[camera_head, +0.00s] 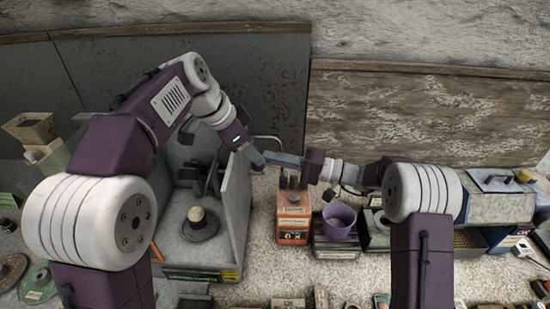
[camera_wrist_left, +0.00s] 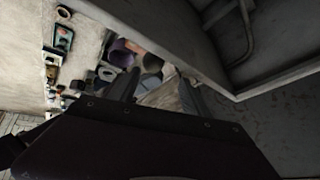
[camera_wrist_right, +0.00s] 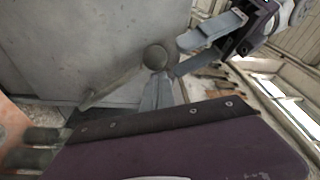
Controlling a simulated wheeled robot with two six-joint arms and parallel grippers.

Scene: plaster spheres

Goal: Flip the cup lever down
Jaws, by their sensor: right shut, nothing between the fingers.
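A grey box-like machine (camera_head: 235,215) stands open at centre left, with a pale rounded piece (camera_head: 197,213) on a dark round base inside. In the right wrist view a bar lever (camera_wrist_right: 110,88) with a round knob (camera_wrist_right: 155,57) lies against a grey panel (camera_wrist_right: 85,45). My right gripper (camera_head: 283,158) is shut and empty; in its wrist view the fingertips (camera_wrist_right: 157,78) are just below the knob, and I cannot tell whether they touch it. My left gripper (camera_head: 258,156) is close by, its fingers (camera_wrist_left: 157,92) apart with nothing held.
An orange box (camera_head: 293,218) and a purple cup (camera_head: 339,220) stand right of the machine, below the right gripper. A blue-sided case (camera_head: 498,205) is at the right. A wooden board (camera_head: 420,115) backs the table. Small items crowd the front edge.

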